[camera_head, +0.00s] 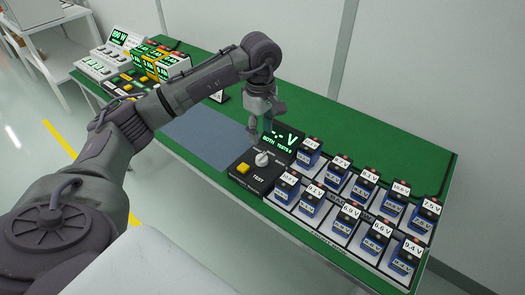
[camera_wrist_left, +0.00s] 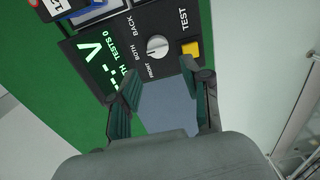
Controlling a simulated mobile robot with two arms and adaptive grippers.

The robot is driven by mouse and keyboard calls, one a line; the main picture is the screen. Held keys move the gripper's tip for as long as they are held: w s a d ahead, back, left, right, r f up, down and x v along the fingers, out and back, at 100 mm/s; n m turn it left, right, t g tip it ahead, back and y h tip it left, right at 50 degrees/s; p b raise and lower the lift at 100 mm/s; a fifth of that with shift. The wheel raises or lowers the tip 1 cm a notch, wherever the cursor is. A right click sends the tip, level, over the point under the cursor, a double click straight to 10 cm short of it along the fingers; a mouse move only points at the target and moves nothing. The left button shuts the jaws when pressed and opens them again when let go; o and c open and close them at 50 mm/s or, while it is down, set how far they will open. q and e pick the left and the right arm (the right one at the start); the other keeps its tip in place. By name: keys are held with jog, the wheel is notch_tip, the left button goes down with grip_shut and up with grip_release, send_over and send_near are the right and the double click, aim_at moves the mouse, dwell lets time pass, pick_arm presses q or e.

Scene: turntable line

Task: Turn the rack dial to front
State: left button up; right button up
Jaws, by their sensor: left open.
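The rack dial (camera_head: 262,158) is a white round knob on a black test panel. In the left wrist view the dial (camera_wrist_left: 157,46) has the labels FRONT, BOTH and BACK beside it. The display (camera_head: 284,140) shows dashes with a V and the words BOTH TESTS 0. My left gripper (camera_head: 264,122) points down, just behind the dial in the head view. In the left wrist view its open, empty fingers (camera_wrist_left: 162,90) are apart from the dial. My right gripper is not in view.
A yellow TEST button (camera_head: 243,168) sits beside the dial. A rack (camera_head: 334,237) of several blue batteries with voltage tags stands right of the panel. A grey-blue mat (camera_head: 205,138) lies clear on the green table (camera_head: 400,148). Other boxes with displays (camera_head: 118,38) stand far left.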

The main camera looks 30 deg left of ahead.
pick_arm(q)
send_over(262, 155)
notch_tip(262, 155, down, 4)
jog(key=shift+s+f, duration=0.1)
jog(key=shift+f, duration=0.05)
notch_tip(262, 155, down, 4)
jog(key=shift+r+p, duration=0.1)
jog(key=shift+p, duration=0.4)
jog(key=shift+f, duration=0.7)
jog(key=shift+c, duration=0.7)
jog(key=c, duration=0.7)
jog(key=shift+c, duration=0.2)
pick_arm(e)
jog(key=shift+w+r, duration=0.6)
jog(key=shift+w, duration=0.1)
